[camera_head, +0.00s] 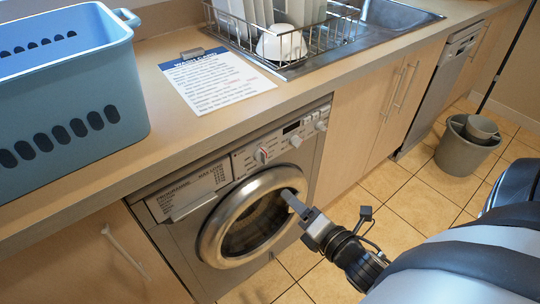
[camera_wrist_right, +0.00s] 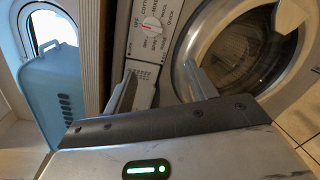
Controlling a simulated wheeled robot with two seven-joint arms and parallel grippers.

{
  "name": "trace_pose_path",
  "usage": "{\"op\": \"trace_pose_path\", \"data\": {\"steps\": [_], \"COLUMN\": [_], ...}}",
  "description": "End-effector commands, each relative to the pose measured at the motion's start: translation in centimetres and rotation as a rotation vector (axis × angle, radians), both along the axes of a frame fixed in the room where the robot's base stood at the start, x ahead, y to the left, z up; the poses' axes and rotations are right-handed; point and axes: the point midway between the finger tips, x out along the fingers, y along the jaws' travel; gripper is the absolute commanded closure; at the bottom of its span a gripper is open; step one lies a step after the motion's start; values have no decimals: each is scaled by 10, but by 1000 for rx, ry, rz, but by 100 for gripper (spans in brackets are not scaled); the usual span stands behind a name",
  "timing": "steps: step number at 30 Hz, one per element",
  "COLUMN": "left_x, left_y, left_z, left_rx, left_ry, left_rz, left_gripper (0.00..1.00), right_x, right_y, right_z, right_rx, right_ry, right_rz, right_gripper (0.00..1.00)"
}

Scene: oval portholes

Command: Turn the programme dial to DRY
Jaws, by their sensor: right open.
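The washing machine (camera_head: 290,165) has a steel-ringed round door (camera_head: 210,235) that is closed. The programme dial (camera_head: 262,155) is a pale knob with a red mark on the panel above the door. In the right wrist view the dial (camera_wrist_right: 151,27) shows beyond the fingers, with printed words around it. My left gripper is not in view.
A blue basket (camera_head: 75,105) and a printed washing card (camera_head: 210,82) lie on the worktop above. A dish rack (camera_head: 335,30) with crockery stands by the sink. A grey bucket (camera_head: 462,155) stands on the tiled floor.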

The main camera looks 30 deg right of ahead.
Motion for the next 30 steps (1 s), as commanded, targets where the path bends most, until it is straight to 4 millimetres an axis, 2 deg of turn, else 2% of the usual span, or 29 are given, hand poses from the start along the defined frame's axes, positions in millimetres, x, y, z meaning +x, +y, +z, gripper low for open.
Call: {"op": "trace_pose_path", "data": {"steps": [1, 4, 6, 10, 14, 17, 30], "left_x": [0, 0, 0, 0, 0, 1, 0], "left_y": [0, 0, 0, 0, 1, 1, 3], "left_z": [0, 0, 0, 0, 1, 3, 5], "left_rx": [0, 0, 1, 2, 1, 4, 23], "left_ry": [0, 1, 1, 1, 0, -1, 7], "left_rz": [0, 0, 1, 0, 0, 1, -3], "left_gripper": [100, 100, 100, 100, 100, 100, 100], "right_x": [-1, -5, -8, -11, -7, 4, 97], "right_y": [-9, -21, -26, -32, -32, -31, -24], "right_z": [2, 7, 10, 11, 13, 14, 14], "right_rx": [-193, -555, -747, -970, -1047, -1051, -1048], "right_ry": [-32, -90, -120, -153, -168, -169, -169], "right_rz": [26, 76, 101, 129, 138, 139, 138], "right_gripper": [43, 43, 43, 43, 43, 43, 43]}}
